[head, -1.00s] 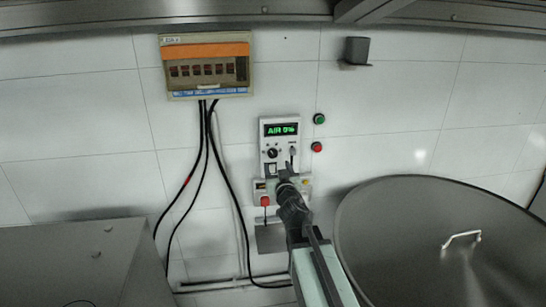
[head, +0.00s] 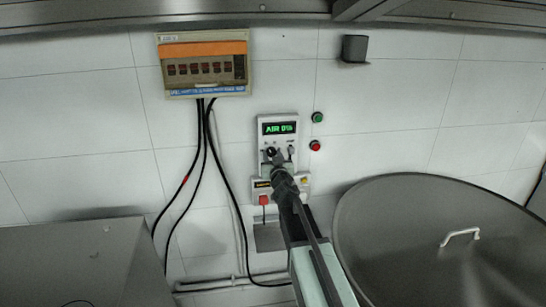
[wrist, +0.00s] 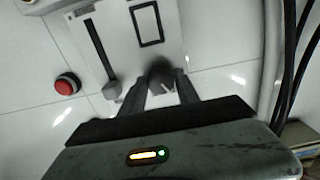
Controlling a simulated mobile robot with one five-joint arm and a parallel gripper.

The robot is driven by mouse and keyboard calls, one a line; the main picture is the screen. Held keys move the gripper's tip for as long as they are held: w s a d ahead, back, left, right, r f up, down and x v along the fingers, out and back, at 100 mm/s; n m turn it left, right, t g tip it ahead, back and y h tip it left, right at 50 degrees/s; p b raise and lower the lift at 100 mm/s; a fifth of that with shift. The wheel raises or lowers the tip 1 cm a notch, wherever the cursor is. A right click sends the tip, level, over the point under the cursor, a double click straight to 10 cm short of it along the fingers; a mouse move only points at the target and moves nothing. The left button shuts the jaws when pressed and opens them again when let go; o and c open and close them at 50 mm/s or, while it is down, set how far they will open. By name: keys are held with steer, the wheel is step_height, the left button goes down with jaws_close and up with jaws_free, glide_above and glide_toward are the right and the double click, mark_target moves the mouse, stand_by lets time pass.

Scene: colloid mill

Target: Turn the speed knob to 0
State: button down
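The control panel (head: 262,135) is a white box on the tiled wall with a green lit display (head: 279,128). The display text starts with "AIR"; its number is too small to read surely. The dark round speed knob (head: 270,152) sits at the panel's lower left in the head view. In the wrist view the knob (wrist: 161,74) shows a pale pointer mark and lies between my fingertips. My gripper (wrist: 161,91) is open, one dark finger on each side of the knob; contact cannot be told. In the head view my gripper (head: 278,160) partly covers the panel's lower part.
A slider lever (wrist: 112,90) is close beside one finger. A red button (head: 314,145) and a green button (head: 317,117) are right of the panel. A breaker box (head: 204,49) with black cables is left. A large metal vessel (head: 385,225) stands right.

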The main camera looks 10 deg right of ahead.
steer(key=shift+n, duration=0.7)
stand_by(0.6)
steer(key=n, duration=0.3)
steer(key=shift+d+n, duration=0.1)
steer(key=shift+n, duration=0.3)
steer(key=n, duration=0.6)
steer(key=shift+n, duration=0.3)
steer(key=c, duration=0.9)
jaws_free()
